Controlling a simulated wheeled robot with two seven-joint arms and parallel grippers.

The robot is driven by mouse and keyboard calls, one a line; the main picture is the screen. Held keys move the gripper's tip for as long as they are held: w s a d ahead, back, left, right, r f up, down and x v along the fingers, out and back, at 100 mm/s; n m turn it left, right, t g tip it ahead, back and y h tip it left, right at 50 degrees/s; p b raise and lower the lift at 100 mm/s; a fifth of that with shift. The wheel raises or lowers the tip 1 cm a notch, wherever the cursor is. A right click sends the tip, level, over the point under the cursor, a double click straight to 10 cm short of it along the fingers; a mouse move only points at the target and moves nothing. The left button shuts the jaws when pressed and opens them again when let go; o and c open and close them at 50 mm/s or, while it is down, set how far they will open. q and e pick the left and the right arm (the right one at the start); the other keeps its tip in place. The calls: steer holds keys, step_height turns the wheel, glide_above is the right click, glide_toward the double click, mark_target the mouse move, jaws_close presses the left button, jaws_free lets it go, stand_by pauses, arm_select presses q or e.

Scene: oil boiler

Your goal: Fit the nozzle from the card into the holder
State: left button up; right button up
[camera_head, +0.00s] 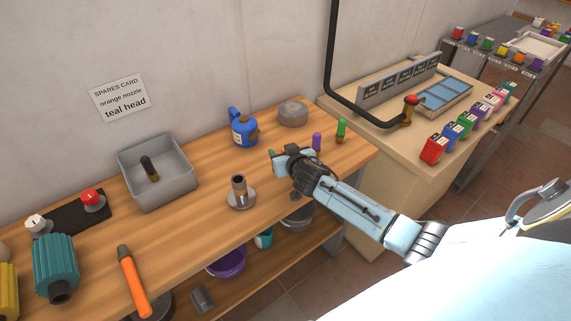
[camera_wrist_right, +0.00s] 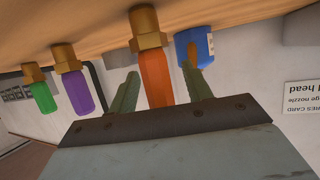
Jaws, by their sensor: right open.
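The spares card (camera_head: 120,98) on the wall reads "orange nozzle" and "teal head". The orange nozzle (camera_wrist_right: 156,78), with a brass end, shows in the upside-down wrist view, between the spread fingers of my right gripper (camera_wrist_right: 160,88). I cannot tell whether a finger touches it. In the head view my right gripper (camera_head: 280,156) is low over the bench and hides the orange nozzle. A purple nozzle (camera_head: 317,141) and a green nozzle (camera_head: 341,131) stand beside it. A small upright cup on a round metal base (camera_head: 240,197), apparently the holder, stands left of the gripper. My left gripper is out of view.
A blue oil can (camera_head: 243,130) and a grey stone-like lump (camera_head: 293,113) stand behind the gripper. A grey tray (camera_head: 157,170) holds a dark part. A teal cylinder (camera_head: 56,265) and an orange-handled tool (camera_head: 133,281) lie left. The bench's front edge is near my arm.

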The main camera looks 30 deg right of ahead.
jaws_close()
stand_by(0.3)
step_height(320, 180, up, 10)
steer(key=p, duration=0.2)
stand_by(0.3)
steer(key=s+a+r+p, duration=0.1)
steer(key=a+r+p, duration=0.1)
steer(key=a, duration=0.6)
steer(key=s+a+r+p, duration=0.1)
steer(key=a+r+p, duration=0.1)
steer(key=a, duration=0.5)
steer(key=shift+a+r+m+h, duration=0.3)
steer(key=shift+a+r, duration=0.05)
steer(key=shift+r, duration=0.05)
steer(key=shift+s, duration=0.1)
